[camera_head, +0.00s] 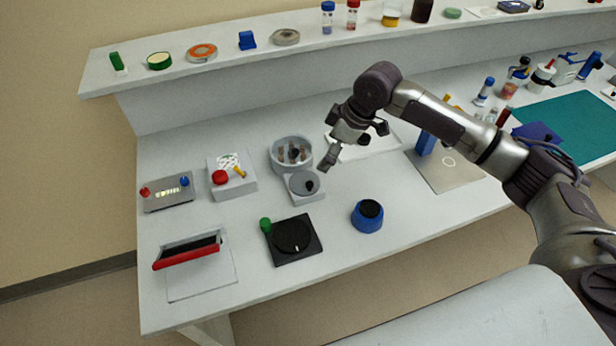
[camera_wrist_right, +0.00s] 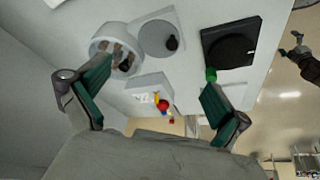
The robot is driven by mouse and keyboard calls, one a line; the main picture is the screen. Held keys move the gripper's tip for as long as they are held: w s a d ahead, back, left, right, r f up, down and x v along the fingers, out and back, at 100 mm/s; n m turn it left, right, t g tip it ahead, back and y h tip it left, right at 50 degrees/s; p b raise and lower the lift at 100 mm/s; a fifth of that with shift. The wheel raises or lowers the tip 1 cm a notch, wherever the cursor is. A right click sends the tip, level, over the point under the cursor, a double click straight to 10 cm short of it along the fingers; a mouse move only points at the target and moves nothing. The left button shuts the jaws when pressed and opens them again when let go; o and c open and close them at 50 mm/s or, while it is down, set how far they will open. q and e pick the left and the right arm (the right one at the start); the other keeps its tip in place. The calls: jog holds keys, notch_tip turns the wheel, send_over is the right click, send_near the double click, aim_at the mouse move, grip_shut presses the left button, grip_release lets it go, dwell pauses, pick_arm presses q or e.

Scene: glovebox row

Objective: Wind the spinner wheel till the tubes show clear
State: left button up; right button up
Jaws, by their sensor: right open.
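The spinner is a pale grey unit with a round bowl (camera_head: 283,167) and a flat grey wheel (camera_head: 298,188) in front of it. A dark knob (camera_head: 310,186) stands on the wheel off its centre. Brownish tubes (camera_head: 293,153) stand inside the bowl; their contents are too small to judge. My right gripper (camera_head: 353,148) is above and right of the spinner, open and empty. In the right wrist view, the wheel (camera_wrist_right: 158,36) and knob (camera_wrist_right: 172,43) lie beyond the spread fingers, untouched. A dark gripper, apparently my left one (camera_wrist_right: 294,46), shows at the right edge.
A black dial with a green knob (camera_head: 265,225) and a blue round pot (camera_head: 367,221) stand in front of the spinner. A box with a red button (camera_head: 219,177) is left of it. A shelf (camera_head: 240,62) runs behind. Bare bench lies between these things.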

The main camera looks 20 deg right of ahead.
aim_at(305, 182)
jog(key=p+x, duration=0.2)
jog(key=x, duration=1.1)
jog(key=shift+w+a+f+p, duration=0.1)
jog(key=shift+w+f+p, duration=0.15)
jog(key=shift+p, duration=0.05)
jog(key=shift+s, duration=0.1)
jog(key=c, duration=1)
jog(key=shift+s+r, duration=0.1)
jog(key=shift+s, duration=0.2)
jog(key=c, duration=0.5)
jog(key=shift+c, duration=0.3)
